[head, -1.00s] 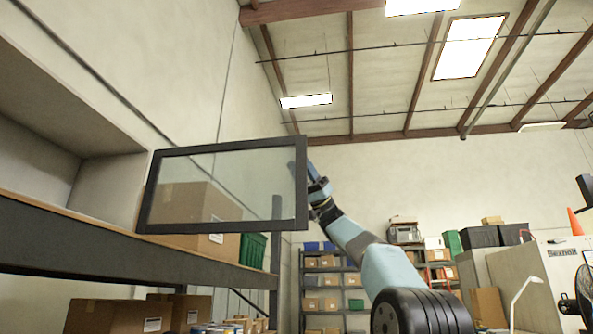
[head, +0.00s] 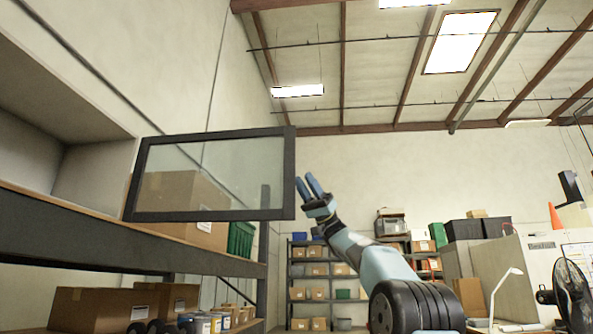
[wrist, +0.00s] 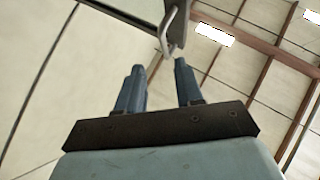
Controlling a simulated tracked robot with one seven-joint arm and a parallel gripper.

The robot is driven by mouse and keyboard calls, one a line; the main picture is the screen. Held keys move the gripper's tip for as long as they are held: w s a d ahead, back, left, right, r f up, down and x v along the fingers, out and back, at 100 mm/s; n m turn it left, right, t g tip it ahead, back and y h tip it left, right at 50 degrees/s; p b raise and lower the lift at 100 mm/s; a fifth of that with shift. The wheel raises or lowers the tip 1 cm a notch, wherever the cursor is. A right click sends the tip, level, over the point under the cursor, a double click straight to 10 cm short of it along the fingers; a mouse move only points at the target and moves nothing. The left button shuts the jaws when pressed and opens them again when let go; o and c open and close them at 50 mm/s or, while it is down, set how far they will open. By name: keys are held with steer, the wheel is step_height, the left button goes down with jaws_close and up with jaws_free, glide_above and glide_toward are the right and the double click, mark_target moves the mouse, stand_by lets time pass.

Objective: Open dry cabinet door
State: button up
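The dry cabinet door (head: 285,175) is a glass pane in a dark frame. It stands swung out from the pale open cabinet (head: 90,165) at the left of the head view. My gripper (head: 307,186) is just right of the door's free edge, with a small visible gap. In the wrist view my gripper (wrist: 157,68) has its two fingers spread with nothing between them. A light metal handle (wrist: 168,38) on the door's dark edge shows just beyond the fingertips. The handle is not clear in the head view.
A dark shelf beam (head: 90,236) runs below the cabinet. A cardboard box (head: 180,200) shows behind the glass. Boxes (head: 95,308) and cans stand on a lower shelf. A black fan (head: 570,290) stands at the far right. The space right of the door looks open.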

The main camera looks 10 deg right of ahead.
steer(key=shift+v, duration=2.6)
steer(key=shift+a, duration=0.15)
